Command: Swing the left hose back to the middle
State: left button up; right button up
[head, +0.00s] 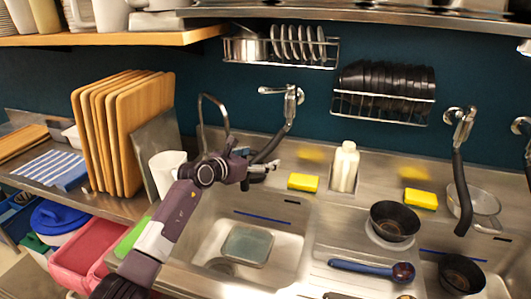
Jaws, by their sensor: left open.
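The left hose (275,143) is a dark spray hose on a chrome wall mount (289,95) above the left sink (285,217). It hangs tilted, its lower end down and to the left, behind my left gripper. My left gripper (268,170) is open at the hose's lower end, over the back of the left sink. I cannot tell whether it touches the hose. My right gripper is out of view.
A thin curved tap (214,108) stands just behind my left arm. A yellow sponge (303,182) and a white bottle (345,167) stand right of the gripper. A black bowl (394,222) and second hose (462,190) are further right. Cutting boards (125,130) stand left.

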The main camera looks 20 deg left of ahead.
pick_arm(q)
jog(key=shift+d, duration=0.15)
jog(key=s+d+p, duration=0.1)
jog(key=d+p, duration=0.5)
jog(key=d, duration=0.1)
jog(key=shift+s, duration=0.4)
dwell(0.4)
jog(key=shift+d, duration=0.1)
jog(key=s+r+p, duration=0.2)
jog(key=s+p, duration=0.6)
jog(key=p, duration=0.1)
jog(key=shift+s+a+r, duration=0.15)
jog(key=shift+a+r, duration=0.2)
jog(key=shift+a, duration=0.1)
dwell(0.3)
